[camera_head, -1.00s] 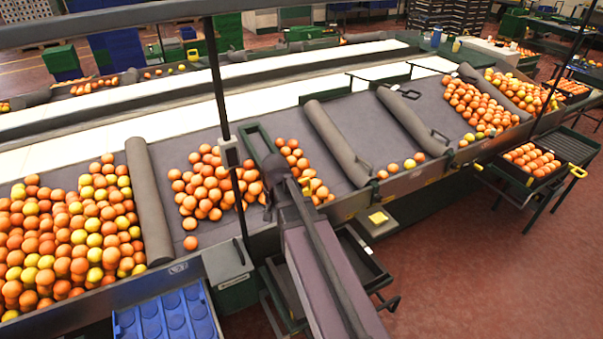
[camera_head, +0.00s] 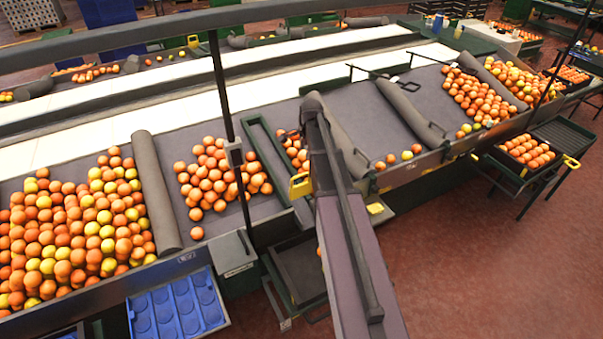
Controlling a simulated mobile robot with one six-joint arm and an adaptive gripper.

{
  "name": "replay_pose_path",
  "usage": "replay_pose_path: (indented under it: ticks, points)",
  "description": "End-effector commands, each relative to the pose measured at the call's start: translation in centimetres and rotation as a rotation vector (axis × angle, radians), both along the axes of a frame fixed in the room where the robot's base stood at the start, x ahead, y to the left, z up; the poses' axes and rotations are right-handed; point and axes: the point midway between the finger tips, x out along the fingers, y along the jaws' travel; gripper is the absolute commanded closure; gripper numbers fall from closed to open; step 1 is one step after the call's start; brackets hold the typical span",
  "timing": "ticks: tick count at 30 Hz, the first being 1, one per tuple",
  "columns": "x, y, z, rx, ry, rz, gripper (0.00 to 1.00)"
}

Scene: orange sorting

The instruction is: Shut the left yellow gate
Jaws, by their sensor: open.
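The left yellow gate (camera_head: 300,187) shows as a yellow, handle-shaped piece at the lower end of a green-framed chute lane, just left of my arm. It appears to stand up from the edge; whether it is fully open is unclear. A second yellow piece (camera_head: 375,208) lies to its right, beyond my arm. My gripper (camera_head: 291,134) is a small dark shape at the far end of my arm, above the oranges (camera_head: 297,152) in the lane. It is open, appears empty, and is apart from the yellow gate. My arm hides part of the lane.
Piles of oranges (camera_head: 212,174) lie on the grey sorting table left of the lane. Grey rolls (camera_head: 155,190) divide the table. A dark post (camera_head: 222,90) stands close by. A blue tray (camera_head: 180,305) is at lower left.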

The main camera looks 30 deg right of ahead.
Motion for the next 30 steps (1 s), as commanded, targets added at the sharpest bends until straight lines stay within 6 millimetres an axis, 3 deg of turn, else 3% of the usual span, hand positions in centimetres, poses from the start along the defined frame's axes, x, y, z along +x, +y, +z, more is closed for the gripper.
replay_pose_path:
  ticks: [11, 30]
  points:
    - [0.1, 0.0, -0.8, 0.0, 0.0, 0.001, 0.47]
    - [1.0, -0.1, -5.3, -0.001, 0.0, 0.001, 0.47]
